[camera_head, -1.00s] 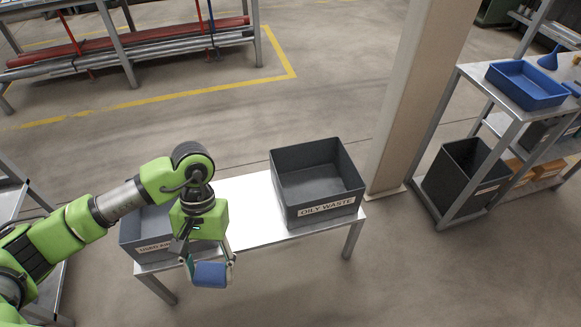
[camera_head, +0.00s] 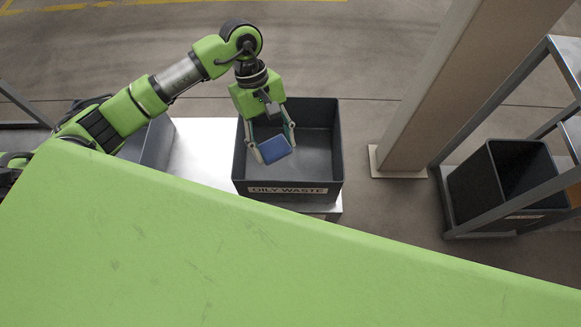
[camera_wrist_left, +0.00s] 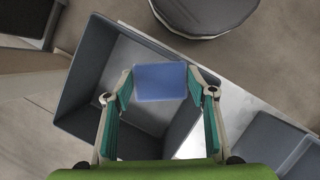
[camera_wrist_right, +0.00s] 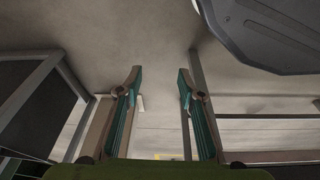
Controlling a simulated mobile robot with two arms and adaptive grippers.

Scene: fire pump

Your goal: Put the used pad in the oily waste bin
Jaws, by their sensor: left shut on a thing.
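The used pad (camera_head: 274,149) is a small blue block. My left gripper (camera_head: 275,148) is shut on it, with one finger on each side. In the head view the pad shows against the inside of the grey oily waste bin (camera_head: 287,188), which stands on a white bench. The left wrist view shows the pad (camera_wrist_left: 160,82) between the fingertips, with the bin (camera_wrist_left: 88,70) behind it. How far the pad is above the bin floor I cannot tell. My right gripper (camera_wrist_right: 158,78) shows in its own wrist view, open and empty, fingers apart.
A second grey bin (camera_head: 157,143) stands left of the oily waste bin on the bench (camera_head: 200,150). A beige pillar (camera_head: 425,110) rises to the right. A dark bin (camera_head: 500,180) sits on a shelf frame at the right. A large green surface, probably my arm, covers the lower head view.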

